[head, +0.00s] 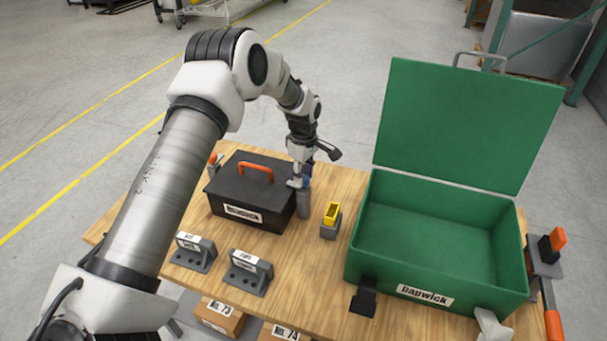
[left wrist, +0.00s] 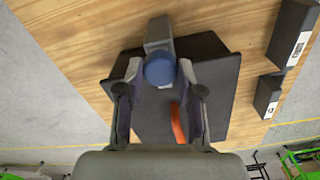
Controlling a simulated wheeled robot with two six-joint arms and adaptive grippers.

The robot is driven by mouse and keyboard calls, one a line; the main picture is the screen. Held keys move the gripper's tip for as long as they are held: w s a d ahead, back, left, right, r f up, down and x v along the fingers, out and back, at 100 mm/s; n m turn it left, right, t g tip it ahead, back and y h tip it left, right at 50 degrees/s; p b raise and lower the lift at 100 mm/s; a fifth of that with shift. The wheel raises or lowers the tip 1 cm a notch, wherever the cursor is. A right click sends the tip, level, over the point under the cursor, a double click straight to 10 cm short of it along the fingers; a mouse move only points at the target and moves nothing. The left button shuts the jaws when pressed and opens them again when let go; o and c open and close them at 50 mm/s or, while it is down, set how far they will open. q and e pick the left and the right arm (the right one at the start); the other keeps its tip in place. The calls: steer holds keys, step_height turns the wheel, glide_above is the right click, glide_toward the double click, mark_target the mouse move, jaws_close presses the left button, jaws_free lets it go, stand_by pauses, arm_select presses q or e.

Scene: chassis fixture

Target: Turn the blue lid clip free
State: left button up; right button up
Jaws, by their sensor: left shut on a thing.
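The blue lid clip (left wrist: 160,68) is a round blue cap on a grey post (head: 304,205) at the right side of a black box (head: 228,200) with an orange handle. In the head view only a little blue shows, since my left gripper (head: 301,176) covers most of it. In the left wrist view my left gripper (left wrist: 161,72) has one fingertip on each side of the blue clip and is shut on it. The clip still sits at the post. My right gripper is in neither view.
A large green case (head: 430,232) stands open on the right of the wooden table (head: 300,262). A yellow block in a grey holder (head: 331,220) stands close to the post. Two grey labelled blocks (head: 194,251) (head: 249,272) are at the front left.

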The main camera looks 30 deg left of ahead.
arm_select(q)
steer(key=m, duration=0.3)
steer(key=shift+s+f+m, duration=0.15)
steer(key=shift+f+m, duration=0.1)
steer(key=shift+m, duration=0.15)
steer(key=m, duration=0.4)
steer(key=shift+m+b, duration=0.3)
steer(key=shift+b, duration=0.05)
steer(key=m, duration=0.4)
steer(key=shift+m, duration=0.3)
steer(key=shift+m+b, duration=0.4)
steer(key=shift+m, duration=1.5)
steer(key=o, duration=0.9)
steer(key=shift+o, duration=1.3)
steer(key=shift+w, duration=0.2)
